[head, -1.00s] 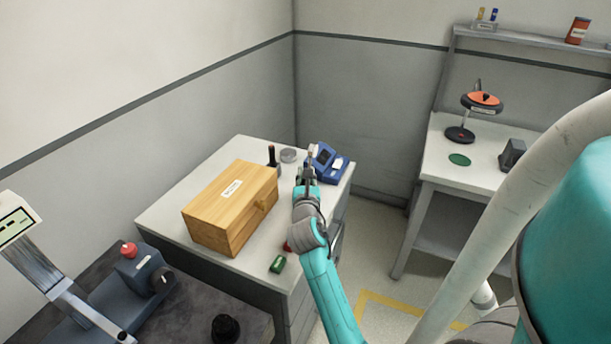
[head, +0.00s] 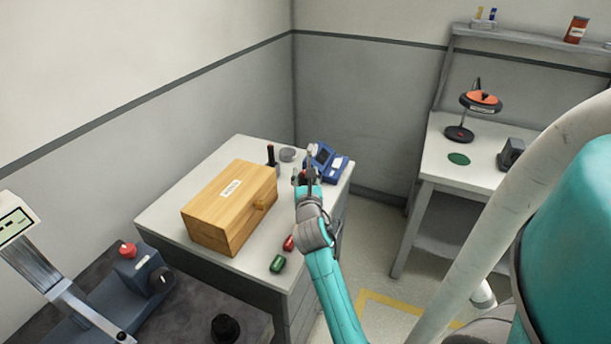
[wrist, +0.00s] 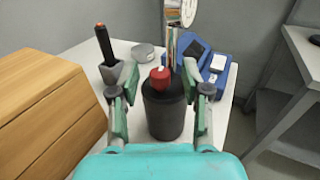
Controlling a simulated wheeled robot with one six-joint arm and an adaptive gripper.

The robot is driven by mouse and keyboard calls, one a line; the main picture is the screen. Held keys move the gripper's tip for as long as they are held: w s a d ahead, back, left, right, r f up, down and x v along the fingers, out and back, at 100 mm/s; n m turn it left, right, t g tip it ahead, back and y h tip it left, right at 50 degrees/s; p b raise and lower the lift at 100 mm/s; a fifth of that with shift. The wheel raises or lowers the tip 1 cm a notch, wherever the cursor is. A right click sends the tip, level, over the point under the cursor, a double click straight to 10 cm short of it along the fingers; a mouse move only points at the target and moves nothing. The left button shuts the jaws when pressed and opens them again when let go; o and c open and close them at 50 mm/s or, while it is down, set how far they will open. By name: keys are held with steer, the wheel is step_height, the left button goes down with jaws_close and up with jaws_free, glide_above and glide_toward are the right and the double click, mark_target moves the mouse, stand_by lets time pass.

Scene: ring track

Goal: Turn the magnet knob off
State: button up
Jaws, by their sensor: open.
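In the wrist view, a red knob (wrist: 160,76) sits on top of an upright black cylinder (wrist: 164,112). My gripper (wrist: 158,84) is open, with one finger on each side of the cylinder and gaps between. In the head view, my gripper (head: 306,174) is over the far right part of the white table and hides most of the cylinder. A round dial (wrist: 181,12) on a thin post stands just behind it. Another black knob (head: 161,281) is on the side of a grey block at lower left, far from my gripper. I cannot tell which is the magnet knob.
A blue device (wrist: 209,62) lies behind right. Green (head: 278,264) and red (head: 288,243) pieces lie near the table's front right edge.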

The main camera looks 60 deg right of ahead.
steer(key=v, duration=1.2)
